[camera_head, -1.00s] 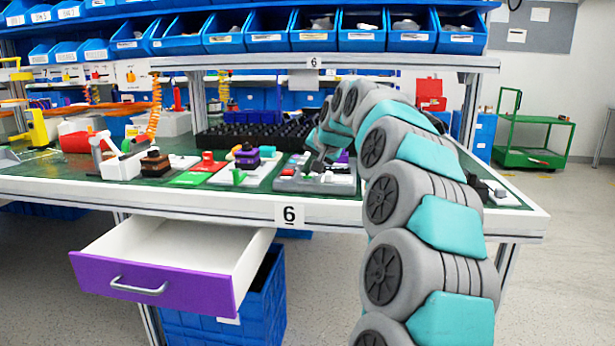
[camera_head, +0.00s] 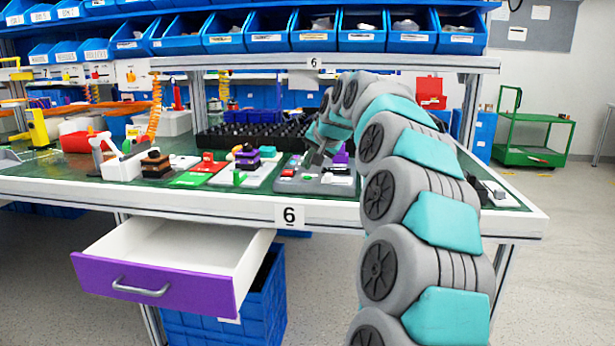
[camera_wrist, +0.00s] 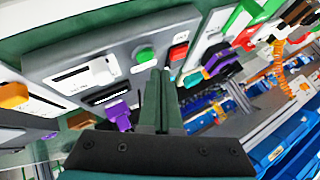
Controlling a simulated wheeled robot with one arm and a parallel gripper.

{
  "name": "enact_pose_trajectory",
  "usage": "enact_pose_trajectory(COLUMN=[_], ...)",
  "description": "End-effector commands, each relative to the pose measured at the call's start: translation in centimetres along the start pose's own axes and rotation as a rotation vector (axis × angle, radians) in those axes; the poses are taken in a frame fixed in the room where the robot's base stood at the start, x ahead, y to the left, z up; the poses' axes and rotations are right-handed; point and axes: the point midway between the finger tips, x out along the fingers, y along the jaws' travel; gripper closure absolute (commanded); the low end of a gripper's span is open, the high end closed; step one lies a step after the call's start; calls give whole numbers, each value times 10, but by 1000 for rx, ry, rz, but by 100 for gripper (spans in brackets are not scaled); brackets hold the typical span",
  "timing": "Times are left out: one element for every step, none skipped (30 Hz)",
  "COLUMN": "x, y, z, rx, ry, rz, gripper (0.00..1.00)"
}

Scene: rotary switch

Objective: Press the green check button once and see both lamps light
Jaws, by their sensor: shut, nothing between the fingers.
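The round green button (camera_wrist: 146,55) sits on a grey panel (camera_wrist: 125,57) in the wrist view. My gripper (camera_wrist: 160,74) is shut and empty, its fingertips just beside and below the button in the picture; I cannot tell the height gap between them. A red part (camera_wrist: 178,53) lies right of the button on the same panel. I cannot identify the two lamps or tell whether any is lit.
A purple part (camera_wrist: 118,115) is close by. An open purple-fronted drawer (camera_head: 150,285) juts out below.

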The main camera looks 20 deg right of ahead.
Motion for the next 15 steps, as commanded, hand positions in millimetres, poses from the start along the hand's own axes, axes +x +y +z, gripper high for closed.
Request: enact_pose_trajectory(x=[-4,-6,-8,-10,-12,-15,-16,-18,-21,-23,-25,-27,-29,-31,-32], y=[-3,-4,-6,-8,-9,-11,-12,-14,-16,-17,-18,-20,-21,-22,-23], z=[-3,-4,-6,-8,-9,-11,-12,-14,-16,-17,-18,-20,-21,-22,-24], rx=[0,0,0,0,0,0,0,0,0,0,0,0,0,0,0], ry=[1,2,2,2,2,2,2,2,1,1,1,0,0,0,0], rz=[-1,-1,-1,-1,-1,-1,-1,-1,-1,0,0,0,0,0,0], gripper=[100,100,100,100,100,100,100,100,100,100,100,100,100,100,100])
